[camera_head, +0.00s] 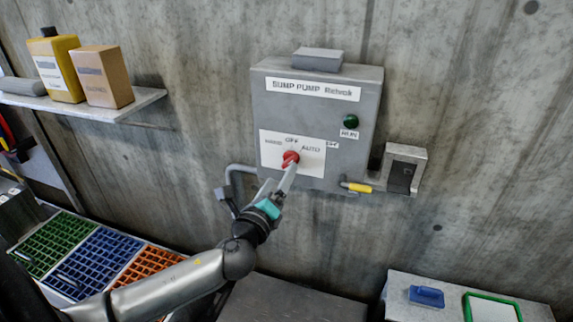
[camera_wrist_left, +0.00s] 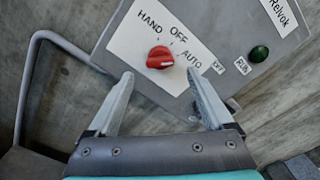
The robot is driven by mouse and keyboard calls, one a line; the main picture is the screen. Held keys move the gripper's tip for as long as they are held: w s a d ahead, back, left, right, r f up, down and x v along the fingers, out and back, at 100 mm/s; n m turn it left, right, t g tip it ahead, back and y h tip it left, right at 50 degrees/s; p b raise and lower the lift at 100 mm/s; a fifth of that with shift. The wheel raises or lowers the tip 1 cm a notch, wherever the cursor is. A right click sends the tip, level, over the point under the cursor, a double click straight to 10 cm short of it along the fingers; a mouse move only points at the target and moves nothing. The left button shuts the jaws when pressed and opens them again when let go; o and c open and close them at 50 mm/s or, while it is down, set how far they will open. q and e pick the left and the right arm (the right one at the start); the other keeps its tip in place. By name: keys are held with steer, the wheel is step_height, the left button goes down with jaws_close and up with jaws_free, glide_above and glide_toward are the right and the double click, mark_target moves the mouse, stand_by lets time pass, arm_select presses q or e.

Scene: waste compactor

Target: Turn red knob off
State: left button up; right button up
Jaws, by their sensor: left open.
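The red knob (camera_head: 290,158) sits on the white label plate of a grey control box (camera_head: 350,95) on the wall. The plate reads HAND, OFF and AUTO around the knob. The knob also shows in the left wrist view (camera_wrist_left: 160,58), where I cannot clearly tell which mark it points to. My left gripper (camera_head: 286,180) reaches up to the knob from below. In the left wrist view its fingers (camera_wrist_left: 161,82) are apart, with the knob just beyond and between the tips. The fingers do not grip it. My right gripper is not in view.
A green RUN button (camera_head: 350,121) sits right of the knob. A grey pipe (camera_head: 232,182) bends beside the box's lower left. A yellow-handled lever (camera_head: 357,187) and a small grey box (camera_head: 402,170) are at right. A shelf (camera_head: 130,106) with containers is at left.

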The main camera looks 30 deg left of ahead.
mark_target(288, 165)
arm_select(q)
steer(key=shift+x, duration=2.8)
jaws_close()
